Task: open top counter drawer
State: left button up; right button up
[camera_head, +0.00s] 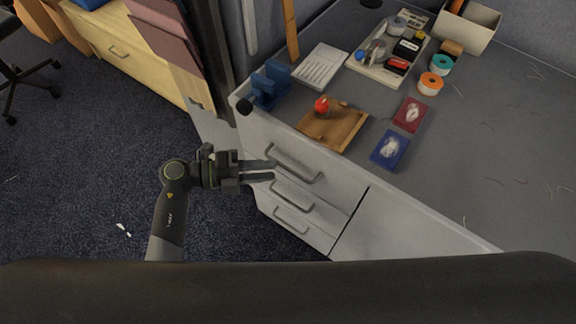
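The grey counter has a stack of three drawers in its front, and all look shut. The top drawer (330,177) has a bar handle (303,173). The middle drawer handle (292,196) and the bottom drawer handle (291,224) sit below it. My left gripper (273,170) is open, with its two fingers apart and pointing right at the left end of the top handle. The fingertips overlap that end in the picture; I cannot tell whether they touch it. My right gripper is not in view.
On the counter top (480,150) are a wooden tray (345,132) with a red object (321,105), a blue holder (271,82), a red box (410,114), a blue box (390,149) and tape rolls (430,84). Carpeted floor (80,170) lies open to the left.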

aim_at(288, 168)
pick_arm(q)
jog(key=d, duration=0.4)
jog(key=w+d, duration=0.1)
jog(key=d, duration=0.1)
jog(key=shift+f, duration=0.4)
jog(key=shift+c, duration=0.2)
jog(key=shift+a, duration=0.1)
grip_shut()
